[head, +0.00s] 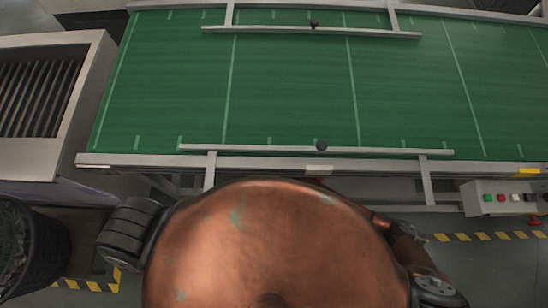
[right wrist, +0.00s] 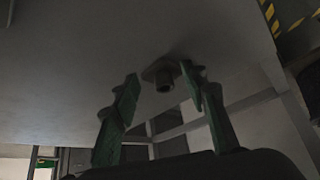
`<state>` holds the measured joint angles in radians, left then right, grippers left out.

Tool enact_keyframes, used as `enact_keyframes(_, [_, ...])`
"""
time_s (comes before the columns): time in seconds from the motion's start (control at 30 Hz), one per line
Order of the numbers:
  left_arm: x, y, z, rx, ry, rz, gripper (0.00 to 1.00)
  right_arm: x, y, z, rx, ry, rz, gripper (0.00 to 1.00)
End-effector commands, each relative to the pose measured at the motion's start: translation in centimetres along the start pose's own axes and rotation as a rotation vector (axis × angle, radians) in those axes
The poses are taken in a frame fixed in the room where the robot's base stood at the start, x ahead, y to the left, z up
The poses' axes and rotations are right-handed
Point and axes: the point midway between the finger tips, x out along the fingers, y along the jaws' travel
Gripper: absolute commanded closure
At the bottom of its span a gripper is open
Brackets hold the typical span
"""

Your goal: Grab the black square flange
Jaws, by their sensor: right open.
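The black square flange (right wrist: 163,74) shows in the right wrist view as a small dark grey square plate with a short round collar. It lies against a plain grey surface (right wrist: 70,75). My right gripper (right wrist: 160,76) has two green fingers, spread apart and empty. The flange appears between or just beyond the fingertips, with a gap to each side; I cannot tell the exact depth. I cannot find the flange in the head view. My left gripper is not in view.
In the head view a green conveyor (head: 290,85) with metal side rails lies ahead, its belt clear. A grey slatted unit (head: 40,95) stands at left, a dark basket (head: 30,250) below it. A control box (head: 505,197) is at right. The wrist view shows a surface edge and frame bars.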

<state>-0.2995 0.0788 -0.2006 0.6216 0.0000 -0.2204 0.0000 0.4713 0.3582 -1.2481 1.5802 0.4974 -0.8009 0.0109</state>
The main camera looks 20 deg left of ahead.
Motion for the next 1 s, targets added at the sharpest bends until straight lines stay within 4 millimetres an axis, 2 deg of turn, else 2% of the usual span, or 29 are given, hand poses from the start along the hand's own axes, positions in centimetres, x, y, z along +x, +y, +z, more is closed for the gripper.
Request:
enact_keyframes(0.03, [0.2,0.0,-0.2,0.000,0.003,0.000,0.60,0.6,0.0,-1.0,-0.003,0.003,-0.001,0.60])
enact_keyframes(0.17, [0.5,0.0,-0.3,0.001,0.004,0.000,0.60,1.7,-0.1,-2.6,-0.004,0.002,-0.001,0.60])
enact_keyframes(0.3, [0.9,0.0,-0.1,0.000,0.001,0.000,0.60,2.8,0.0,-2.4,-0.002,-0.001,-0.001,0.60])
enact_keyframes(0.53, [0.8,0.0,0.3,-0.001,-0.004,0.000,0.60,2.8,0.0,-2.5,-0.002,0.000,-0.001,0.60])
enact_keyframes(1.0, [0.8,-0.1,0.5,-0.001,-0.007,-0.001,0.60,2.8,0.0,-2.5,-0.002,0.000,-0.001,0.91])
